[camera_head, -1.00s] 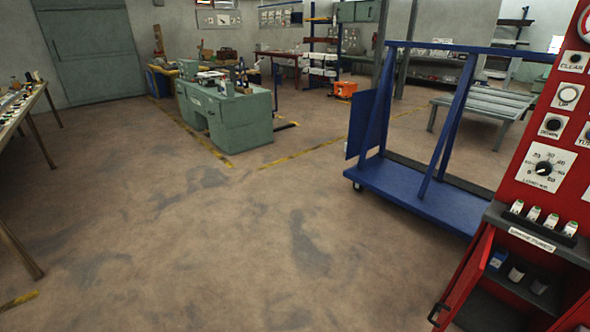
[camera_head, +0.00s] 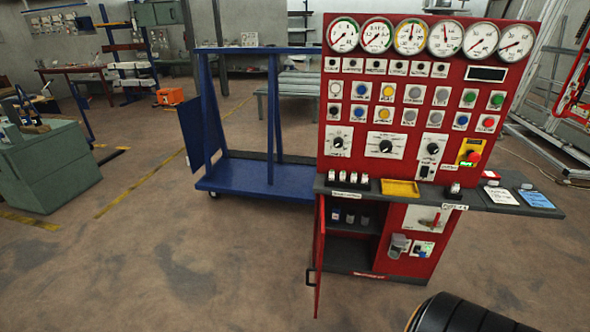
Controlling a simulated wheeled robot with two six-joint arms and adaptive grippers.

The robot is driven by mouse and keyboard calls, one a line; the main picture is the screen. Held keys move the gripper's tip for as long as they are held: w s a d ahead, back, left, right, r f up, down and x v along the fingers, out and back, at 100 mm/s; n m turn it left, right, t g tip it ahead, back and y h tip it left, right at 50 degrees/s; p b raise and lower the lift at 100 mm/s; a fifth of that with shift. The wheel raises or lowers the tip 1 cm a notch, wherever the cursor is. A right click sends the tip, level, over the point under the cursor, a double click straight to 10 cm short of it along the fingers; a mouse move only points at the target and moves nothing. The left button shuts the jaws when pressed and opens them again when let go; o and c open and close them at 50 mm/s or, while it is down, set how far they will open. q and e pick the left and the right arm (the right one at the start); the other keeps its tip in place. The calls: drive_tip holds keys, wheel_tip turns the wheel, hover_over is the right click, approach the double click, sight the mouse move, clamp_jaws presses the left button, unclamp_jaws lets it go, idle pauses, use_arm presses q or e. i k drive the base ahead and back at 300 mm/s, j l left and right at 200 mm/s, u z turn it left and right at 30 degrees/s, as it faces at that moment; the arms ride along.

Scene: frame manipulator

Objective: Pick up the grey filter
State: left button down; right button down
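A red control cabinet (camera_head: 445,170) stands right of centre with its lower left door (camera_head: 319,255) open. On the shelf inside stand small canisters: a blue one (camera_head: 336,214) at the left, a greyish one (camera_head: 350,217) in the middle and another greyish one (camera_head: 365,220) at the right. They are too small to tell which is the grey filter. A grey cup-like part (camera_head: 398,245) is fixed to the cabinet's lower front, beside the open compartment.
A blue cart (camera_head: 255,180) stands behind and left of the cabinet. A dark ledge (camera_head: 480,200) with a yellow tray (camera_head: 400,188) runs across the cabinet. A green machine (camera_head: 50,165) stands far left. The floor in front is clear.

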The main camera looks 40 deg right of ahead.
sight(366, 215)
drive_tip(key=i+j, duration=1.05)
drive_tip(key=z, duration=2.3)
